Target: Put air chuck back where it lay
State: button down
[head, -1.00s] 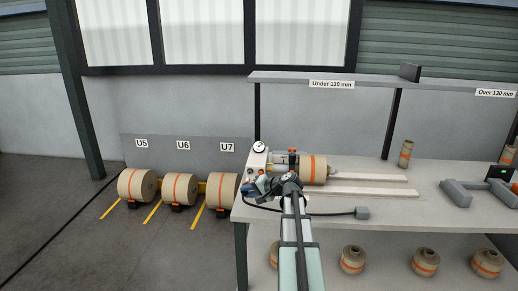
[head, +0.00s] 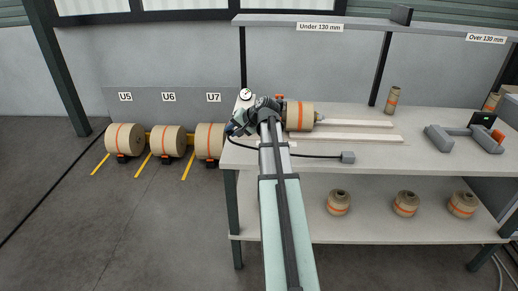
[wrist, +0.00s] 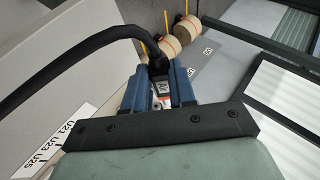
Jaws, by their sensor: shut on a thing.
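My gripper (head: 236,129) is over the left end of the bench (head: 390,165), in front of a white box with a round gauge (head: 244,96). In the wrist view its blue fingers (wrist: 161,88) are shut on the air chuck (wrist: 159,67), which shows as a dark fitting with a small orange-and-white part between the fingers. A black hose (wrist: 75,52) runs from the chuck. The chuck itself is mostly hidden in the head view.
A kraft roll (head: 299,115) sits right of the gauge box, beside two pale rails (head: 345,137). Floor rolls (head: 210,140) stand left of the bench under signs U5 to U7. A grey fixture (head: 465,135) is at the right. Small rolls (head: 405,203) sit on the lower shelf.

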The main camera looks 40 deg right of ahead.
jog(key=r, duration=0.2)
jog(key=r+g+h, duration=0.1)
jog(key=shift+w+d+r+n, duration=0.3)
jog(key=shift+w+d, duration=0.1)
jog(key=s+d+f+n+g+h, duration=0.4)
jog(key=s+d+n, duration=0.2)
jog(key=s+d, duration=0.25)
jog(key=shift+s+a+f, duration=0.1)
jog(key=shift+a+f, duration=0.05)
jog(key=shift+f, duration=2.15)
jog(key=shift+a+f, duration=0.15)
jog(key=shift+f, duration=2.15)
jog(key=shift+f, duration=0.1)
jog(key=c, duration=0.9)
grip_release()
jog(key=shift+c, duration=0.2)
jog(key=v, duration=1.2)
jog(key=shift+d, duration=0.2)
